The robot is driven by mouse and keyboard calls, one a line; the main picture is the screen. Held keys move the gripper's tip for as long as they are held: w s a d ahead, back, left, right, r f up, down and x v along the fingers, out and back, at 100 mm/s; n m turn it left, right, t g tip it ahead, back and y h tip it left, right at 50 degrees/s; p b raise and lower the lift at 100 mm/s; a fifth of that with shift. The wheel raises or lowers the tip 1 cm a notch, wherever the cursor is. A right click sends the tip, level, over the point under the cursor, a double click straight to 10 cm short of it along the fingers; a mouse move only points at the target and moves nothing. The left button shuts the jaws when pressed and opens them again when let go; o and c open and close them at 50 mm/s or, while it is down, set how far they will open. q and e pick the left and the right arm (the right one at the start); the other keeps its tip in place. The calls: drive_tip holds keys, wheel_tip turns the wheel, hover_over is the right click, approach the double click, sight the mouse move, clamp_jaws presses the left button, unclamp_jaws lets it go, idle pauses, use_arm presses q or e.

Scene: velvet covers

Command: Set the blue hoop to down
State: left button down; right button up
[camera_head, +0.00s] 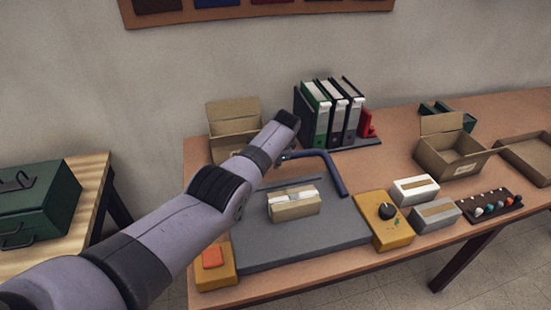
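The blue hoop (326,157), a dark blue bent bar, stands raised over the grey base plate (330,237). Its right leg comes down to the plate near the right edge. Its left part is hidden behind my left arm. A small cardboard box with a white top (293,206) sits on the plate in front of the hoop. My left arm reaches in from the lower left, over the plate's left side. A small dark part of my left gripper (283,156) shows at the hoop's left end; its fingers are mostly hidden, and I cannot tell whether they grip it. My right gripper is out of view.
Binders (333,111) and an open carton (234,126) stand behind the plate. A yellow box with a black knob (382,222), white and grey boxes, and a peg strip (488,205) lie to the right. A yellow box with an orange button (213,258) is front left.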

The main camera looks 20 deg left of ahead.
use_arm(q)
wheel_tip(320, 180, down, 2)
drive_tip(key=shift+w+f+b, duration=0.1)
drive_tip(key=shift+f+b, duration=0.1)
drive_tip(key=shift+b, duration=0.3)
drive_tip(key=shift+f+b, duration=0.35)
drive_tip(key=shift+f, duration=0.2)
drive_tip(key=c, duration=1.4)
unclamp_jaws()
drive_tip(key=shift+r, duration=0.1)
drive_tip(key=shift+r, duration=0.15)
drive_tip(key=v, duration=1.1)
drive_tip(key=shift+d+r, duration=0.15)
drive_tip(key=shift+r, duration=0.15)
drive_tip(key=shift+s, duration=0.25)
